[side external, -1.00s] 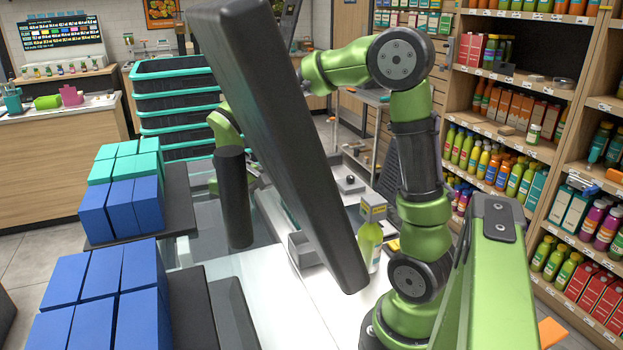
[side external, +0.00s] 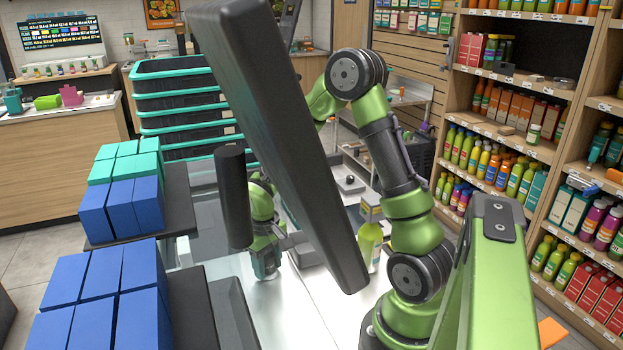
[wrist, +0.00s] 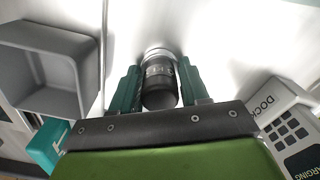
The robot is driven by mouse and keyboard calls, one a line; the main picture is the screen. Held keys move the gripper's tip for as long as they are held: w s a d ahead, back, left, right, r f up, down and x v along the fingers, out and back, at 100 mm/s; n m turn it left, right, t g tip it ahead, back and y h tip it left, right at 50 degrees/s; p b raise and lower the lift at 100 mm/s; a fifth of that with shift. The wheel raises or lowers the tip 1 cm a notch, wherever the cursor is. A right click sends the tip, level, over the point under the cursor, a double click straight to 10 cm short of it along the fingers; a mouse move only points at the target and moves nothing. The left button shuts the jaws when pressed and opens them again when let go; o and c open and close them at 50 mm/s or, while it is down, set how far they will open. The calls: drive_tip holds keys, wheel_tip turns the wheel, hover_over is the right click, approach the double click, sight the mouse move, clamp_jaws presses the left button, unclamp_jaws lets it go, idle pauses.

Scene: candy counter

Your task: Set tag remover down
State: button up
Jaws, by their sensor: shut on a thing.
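My gripper (wrist: 160,88) is shut on a dark cylinder with a pale metallic end, the tag remover (wrist: 160,86), held between its two teal fingers in the wrist view. The pale end points at the bright white counter (wrist: 225,45); I cannot tell whether it touches. In the side external view my gripper (side external: 266,272) is low over the counter, just left of the big dark panel. The tag remover cannot be made out there.
In the wrist view a grey open tray (wrist: 45,65) lies left and a white keypad device (wrist: 290,125) right. In the side external view a dark slanted panel (side external: 285,140) blocks the middle, a black post (side external: 234,195) stands beside my gripper, and a green bottle (side external: 369,245) stands right.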

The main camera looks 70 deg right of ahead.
drive_tip(key=o, duration=1)
drive_tip(key=shift+f, duration=0.1)
wheel_tip(320, 180, up, 12)
drive_tip(key=shift+r, duration=0.15)
